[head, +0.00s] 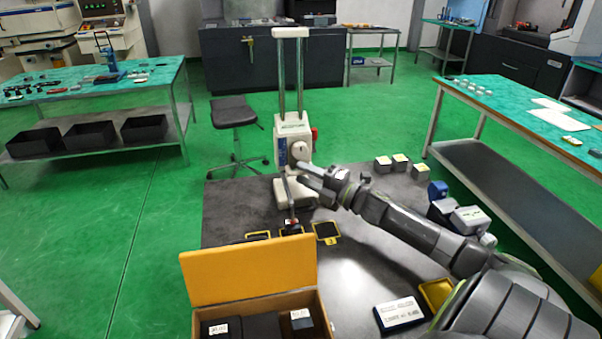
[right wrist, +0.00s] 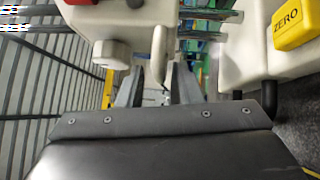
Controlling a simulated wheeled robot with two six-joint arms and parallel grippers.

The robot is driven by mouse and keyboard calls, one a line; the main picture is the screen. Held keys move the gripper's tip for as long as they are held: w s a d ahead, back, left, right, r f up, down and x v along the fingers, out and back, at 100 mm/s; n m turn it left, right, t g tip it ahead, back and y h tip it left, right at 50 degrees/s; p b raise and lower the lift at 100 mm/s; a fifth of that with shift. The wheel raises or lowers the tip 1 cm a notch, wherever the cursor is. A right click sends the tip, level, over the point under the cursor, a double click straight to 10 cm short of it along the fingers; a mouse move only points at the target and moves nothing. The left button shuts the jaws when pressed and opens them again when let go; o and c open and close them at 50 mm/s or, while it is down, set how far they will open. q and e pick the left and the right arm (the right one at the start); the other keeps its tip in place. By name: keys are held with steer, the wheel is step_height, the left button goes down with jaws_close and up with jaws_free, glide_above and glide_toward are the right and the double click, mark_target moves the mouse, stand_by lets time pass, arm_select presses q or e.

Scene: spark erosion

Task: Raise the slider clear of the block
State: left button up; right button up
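The white slider (head: 293,135) sits on the two upright columns of a height gauge, low above its white base (head: 296,192). Its round knob (right wrist: 112,54) shows in the right wrist view. A thin grey arm hangs from the slider toward a small block (head: 291,226) on a dark pad; contact there is too small to tell. My right gripper (head: 312,178) is just below the slider. My left gripper is out of view.
An open box with a yellow lid (head: 250,270) stands in front of the gauge. A labelled case (head: 399,314) lies at the front right. Several small grey blocks (head: 401,162) stand at the back right. A yellow ZERO button (right wrist: 290,25) sits on the base.

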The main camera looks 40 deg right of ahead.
steer(key=shift+x, duration=0.85)
steer(key=shift+c, duration=0.2)
jaws_close()
